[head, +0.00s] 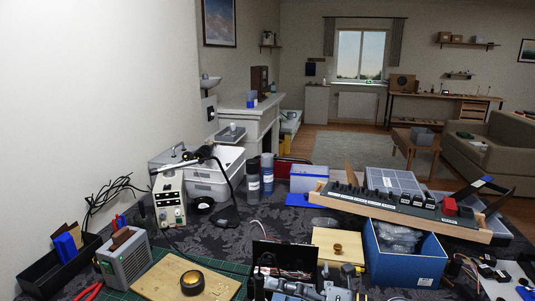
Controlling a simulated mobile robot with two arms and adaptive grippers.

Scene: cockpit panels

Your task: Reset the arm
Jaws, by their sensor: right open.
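My right gripper (325,282) appears low in the middle of the head view, at the front edge of the table. Its grey parts are cut off by the bottom of the picture and mix with dark parts and cables around them. It is open, and I see nothing held in it. My left gripper is not in view. A long wooden-framed switch panel (400,204) with dark switches and a red block lies tilted at the right, apart from the gripper.
A blue box (404,266) holds clear bags below the panel. A wooden board (338,246) lies beside it. A black-and-brown ring (192,283) sits on a wooden board at the front left. A power supply (169,198) and two bottles stand behind. The table is crowded.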

